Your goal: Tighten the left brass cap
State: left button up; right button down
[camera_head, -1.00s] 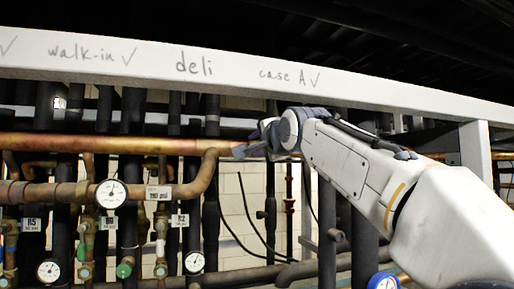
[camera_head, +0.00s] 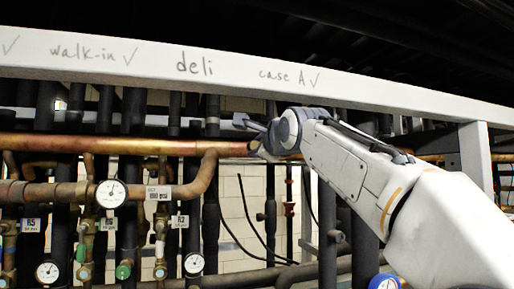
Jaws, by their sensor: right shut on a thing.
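Brass valve fittings hang on the lower left pipes, among them one at the left (camera_head: 84,271) and one further right (camera_head: 160,271). I cannot tell which part is the left brass cap. My right gripper (camera_head: 250,136) is up at the long copper pipe (camera_head: 120,145), well above and right of these fittings. One finger shows above the pipe, and the other is partly hidden at the pipe. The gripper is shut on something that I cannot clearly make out. My left gripper is not in view.
A white beam (camera_head: 200,68) with handwriting crosses above. White dial gauges (camera_head: 111,193) and paper tags (camera_head: 158,193) sit among dark vertical pipes (camera_head: 130,120). A blue-rimmed gauge (camera_head: 384,282) is at the bottom right. Black cables hang before a pale wall.

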jog(key=shift+f, duration=0.15)
dwell(0.3)
jog(key=c, duration=0.5)
grip_release()
jog(key=shift+c, duration=0.2)
